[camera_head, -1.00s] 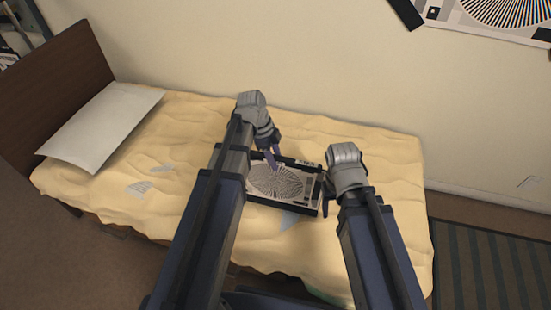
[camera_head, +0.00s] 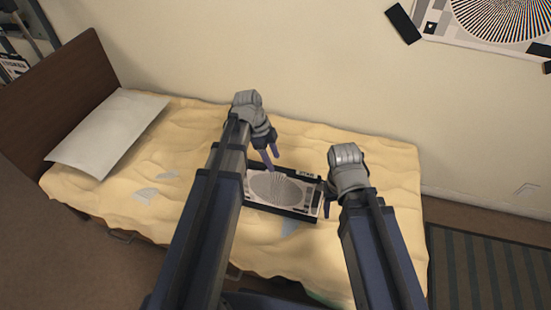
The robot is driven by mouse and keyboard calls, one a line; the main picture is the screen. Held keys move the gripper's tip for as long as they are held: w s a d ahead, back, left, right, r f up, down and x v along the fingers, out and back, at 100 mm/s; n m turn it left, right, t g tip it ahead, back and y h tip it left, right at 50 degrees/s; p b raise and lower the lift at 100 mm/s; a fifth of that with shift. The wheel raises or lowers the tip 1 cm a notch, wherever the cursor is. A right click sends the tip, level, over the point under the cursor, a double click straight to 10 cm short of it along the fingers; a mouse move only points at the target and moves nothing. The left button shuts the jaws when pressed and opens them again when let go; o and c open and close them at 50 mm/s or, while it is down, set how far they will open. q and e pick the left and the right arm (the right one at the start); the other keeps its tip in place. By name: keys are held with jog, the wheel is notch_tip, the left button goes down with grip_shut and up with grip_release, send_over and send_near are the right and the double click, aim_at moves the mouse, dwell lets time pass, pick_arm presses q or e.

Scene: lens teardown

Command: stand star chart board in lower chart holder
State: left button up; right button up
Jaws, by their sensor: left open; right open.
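The star chart board (camera_head: 284,190), a dark-framed panel with a radial line pattern, lies on the yellow bed cover between my two arms. My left gripper (camera_head: 270,160) is open just above its far left edge, and I cannot tell whether it touches the board. My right gripper (camera_head: 327,206) is open at the board's right edge, its fingers partly hidden by my own wrist. My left arm hides the board's left end. I cannot make out a lower chart holder; a similar chart (camera_head: 500,20) is on the wall at upper right, cut by the frame.
The bed (camera_head: 385,155) has a rumpled yellow cover with a white pillow (camera_head: 108,130) at the left and a brown headboard (camera_head: 60,100). A dark bracket (camera_head: 404,24) is on the wall beside the chart. A striped rug (camera_head: 485,275) lies at lower right.

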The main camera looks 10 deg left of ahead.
aim_at(277, 167)
pick_arm(q)
jog(key=p+v, duration=0.5)
jog(key=v, duration=0.2)
jog(key=s+d+f+n+y, duration=0.1)
jog(key=s+d+n+y, duration=0.3)
jog(key=s+d+n, duration=0.7)
jog(key=shift+s+d+n, duration=0.15)
jog(key=shift+s+n, duration=0.4)
jog(key=shift+n, duration=0.25)
jog(key=shift+o, duration=0.2)
jog(key=shift+s+d+f+n+y, duration=0.1)
jog(key=shift+s+d+n+y, duration=0.4)
jog(key=shift+n, duration=0.5)
pick_arm(e)
notch_tip(277, 167, up, 6)
jog(key=shift+r, duration=0.2)
